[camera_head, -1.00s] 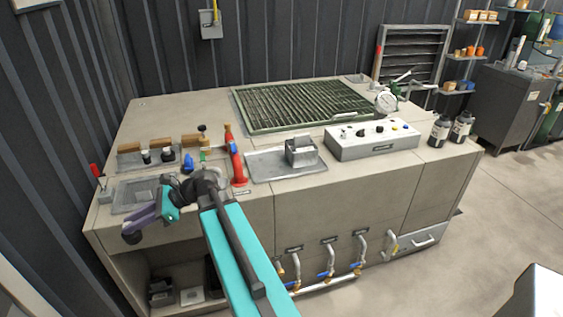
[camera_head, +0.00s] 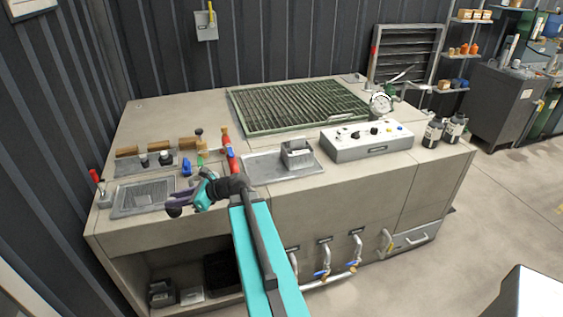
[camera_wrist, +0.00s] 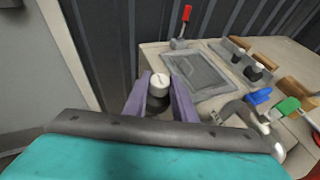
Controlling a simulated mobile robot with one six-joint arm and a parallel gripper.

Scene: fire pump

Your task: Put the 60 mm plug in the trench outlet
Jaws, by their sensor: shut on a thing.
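My gripper (camera_head: 178,207) is in front of the bench's left part in the head view, its purple fingers pointing left. In the wrist view my gripper (camera_wrist: 158,95) is shut on a plug (camera_wrist: 159,83) with a round, pale, marked top and a dark body. The plug shows only as a small dark shape in the head view (camera_head: 173,211). Its size marking is not readable. Two other black plugs with pale tops (camera_head: 154,159) stand in a tray on the bench. A green grating (camera_head: 300,105) lies in the bench top. I cannot make out the trench outlet.
The bench top carries a flat mesh-covered tray (camera_head: 145,197), a red-handled lever (camera_head: 100,185), blue and green handles (camera_head: 187,168), a red nozzle-like piece (camera_head: 232,158), a metal tray (camera_head: 262,172) and a control box (camera_head: 366,141). Pipes with blue-handled valves (camera_head: 322,273) run along the front.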

